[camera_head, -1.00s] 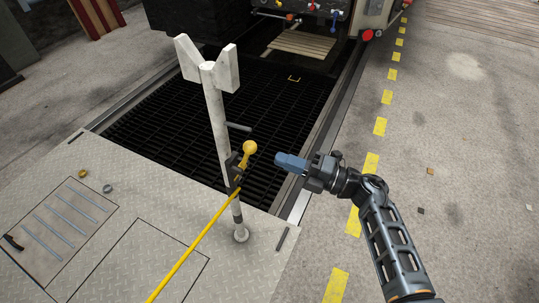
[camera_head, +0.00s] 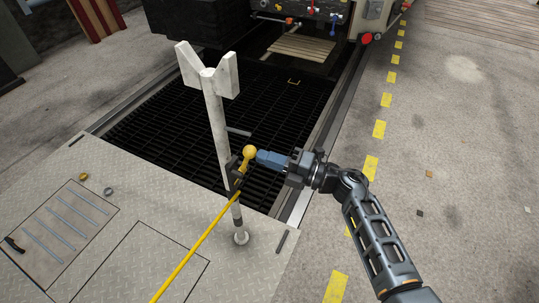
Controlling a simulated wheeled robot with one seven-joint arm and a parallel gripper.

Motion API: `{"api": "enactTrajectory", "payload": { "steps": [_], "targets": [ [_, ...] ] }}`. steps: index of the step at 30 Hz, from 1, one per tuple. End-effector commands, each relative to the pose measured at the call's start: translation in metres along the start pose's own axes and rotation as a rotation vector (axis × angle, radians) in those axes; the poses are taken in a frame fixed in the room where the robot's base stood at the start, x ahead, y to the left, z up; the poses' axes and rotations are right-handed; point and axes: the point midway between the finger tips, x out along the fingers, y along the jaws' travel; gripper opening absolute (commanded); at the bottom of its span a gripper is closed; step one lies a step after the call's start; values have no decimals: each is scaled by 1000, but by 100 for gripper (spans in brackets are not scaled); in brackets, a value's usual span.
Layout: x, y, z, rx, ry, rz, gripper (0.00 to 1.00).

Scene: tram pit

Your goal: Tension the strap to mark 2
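The yellow strap (camera_head: 195,250) runs taut-looking from the lower edge of the view up to a dark ratchet (camera_head: 233,173) on a white post with a forked top (camera_head: 216,112). A yellow ball knob (camera_head: 249,152) sticks up from the ratchet. My gripper (camera_head: 261,157) has blue fingers, which reach the knob from the right. The fingertips are at or against the knob; I cannot tell whether they are around it or how far apart they are. A dark band (camera_head: 236,212) shows low on the post. No numbered mark is legible.
A black grating (camera_head: 150,130) covers the pit behind the post. A short grey bar (camera_head: 238,132) projects from the post. A tread-plate floor (camera_head: 130,215) lies in front, with two small rings (camera_head: 84,176) on it. Yellow dashes (camera_head: 371,167) line the open concrete at right.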

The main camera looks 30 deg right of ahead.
Motion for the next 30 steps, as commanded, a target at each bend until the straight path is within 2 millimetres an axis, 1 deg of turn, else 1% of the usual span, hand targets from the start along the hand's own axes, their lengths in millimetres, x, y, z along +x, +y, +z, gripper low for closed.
{"api": "enactTrajectory", "payload": {
  "steps": [1,13,16,18,19,22,30],
  "targets": [
    [3,10,0,2,3,-18,0],
    [18,18,2,16,1,-157,0],
    [21,18,1,20,2,-190,0],
    [21,14,2,20,1,-193,0],
    [22,18,2,20,2,-203,0],
    [24,17,2,23,1,-224,0],
    [25,13,2,23,1,-237,0]
  ]
}}
